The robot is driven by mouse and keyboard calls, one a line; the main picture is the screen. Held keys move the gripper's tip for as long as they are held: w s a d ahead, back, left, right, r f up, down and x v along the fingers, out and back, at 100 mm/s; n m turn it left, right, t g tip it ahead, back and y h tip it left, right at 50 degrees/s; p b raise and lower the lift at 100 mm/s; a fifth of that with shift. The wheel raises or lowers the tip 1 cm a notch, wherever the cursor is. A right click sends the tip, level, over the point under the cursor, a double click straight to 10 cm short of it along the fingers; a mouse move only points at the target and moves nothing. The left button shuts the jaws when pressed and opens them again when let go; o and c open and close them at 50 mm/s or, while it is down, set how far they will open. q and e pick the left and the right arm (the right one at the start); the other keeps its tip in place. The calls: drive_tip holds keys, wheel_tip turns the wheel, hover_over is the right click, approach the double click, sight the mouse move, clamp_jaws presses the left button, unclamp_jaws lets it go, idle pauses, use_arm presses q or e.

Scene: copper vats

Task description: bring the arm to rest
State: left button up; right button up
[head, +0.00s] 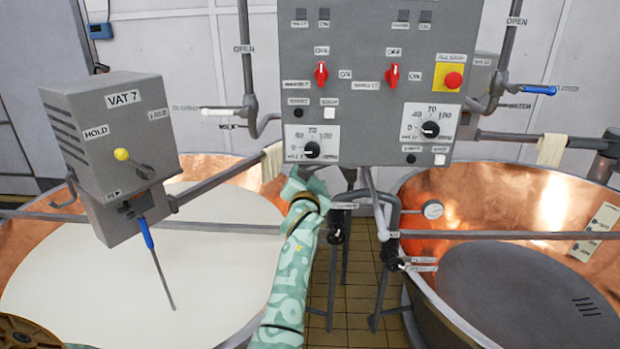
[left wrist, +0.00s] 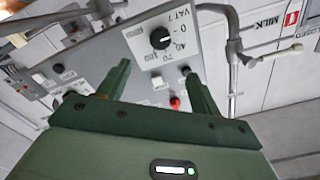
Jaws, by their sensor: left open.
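My left arm, in a teal patterned sleeve, reaches up the middle of the head view. Its left gripper (head: 306,178) is just below the lower left edge of the grey control panel (head: 370,75), partly hard to make out. In the left wrist view the two dark green fingers of the left gripper (left wrist: 157,70) stand apart with nothing held between them. The panel face (left wrist: 140,62) lies beyond the fingers, with a black dial (left wrist: 160,38) above and a red control (left wrist: 175,102) seen between them. I cannot tell whether the fingers touch the panel. My right gripper is not in view.
A copper vat (head: 215,165) of white liquid is at left, under the VAT 7 box (head: 110,140) with its hanging blue-handled rod (head: 148,235). A second copper vat (head: 480,195) is at right. Pipes and valves (head: 388,225) stand close right of my arm.

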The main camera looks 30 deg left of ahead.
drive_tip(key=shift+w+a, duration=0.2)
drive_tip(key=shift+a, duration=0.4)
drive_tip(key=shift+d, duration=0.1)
